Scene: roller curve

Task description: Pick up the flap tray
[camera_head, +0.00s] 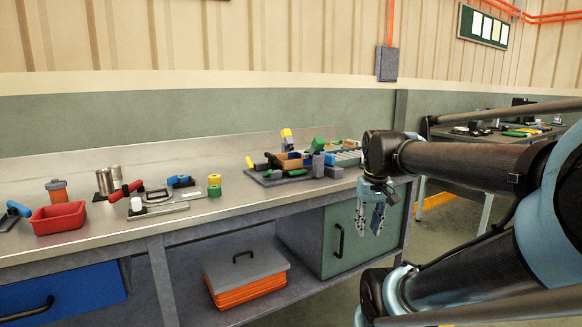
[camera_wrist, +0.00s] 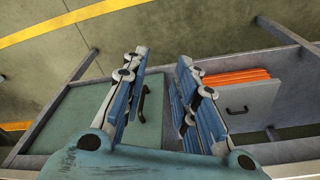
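I cannot tell for sure which thing is the flap tray. One candidate is a small open red tray (camera_head: 60,219) at the left front of the bench top. Another is a tan tray-like part (camera_head: 291,162) in the dark block fixture further right; parts around it partly cover it. My gripper (camera_head: 371,230) hangs fingers down in front of the bench's right end, below the top and apart from both. In the wrist view my gripper (camera_wrist: 162,57) has its fingers apart with nothing between them. Neither candidate shows in that view.
The metal bench (camera_head: 150,233) has a front edge and legs. A green cabinet (camera_head: 350,236) and a grey-lidded orange crate (camera_head: 246,282) stand below. Metal cylinders (camera_head: 112,180), a red-handled tool (camera_head: 126,191) and a green-yellow roller (camera_head: 214,185) lie on top.

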